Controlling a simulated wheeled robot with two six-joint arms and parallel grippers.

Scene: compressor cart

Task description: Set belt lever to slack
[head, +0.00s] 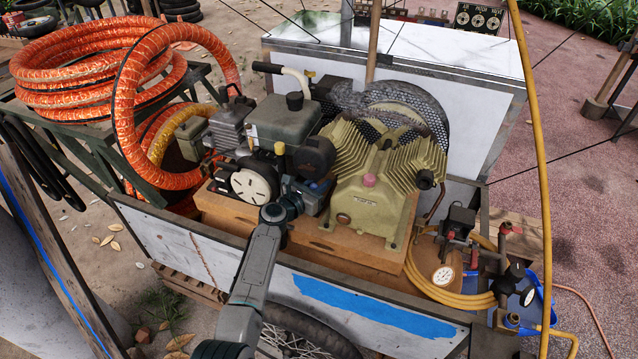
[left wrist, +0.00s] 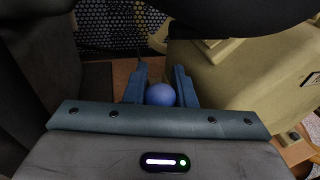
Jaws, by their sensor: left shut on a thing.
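My left gripper (head: 318,190) reaches over the cart's near wall into the gap between the dark engine (head: 284,122) and the cream compressor (head: 372,200). In the left wrist view, a round blue knob (left wrist: 161,95) sits between the two blue fingers of the left gripper (left wrist: 160,88), which are shut on it. The knob looks like the end of the belt lever. The lever's shaft is hidden, so its setting cannot be told. In the head view the knob is hidden by the gripper and engine. My right gripper is not in view.
The black mesh belt guard (head: 432,108) stands behind the compressor and shows beyond the fingers in the wrist view. Engine and compressor crowd the gripper on both sides. An orange hose (head: 85,75) is coiled at left.

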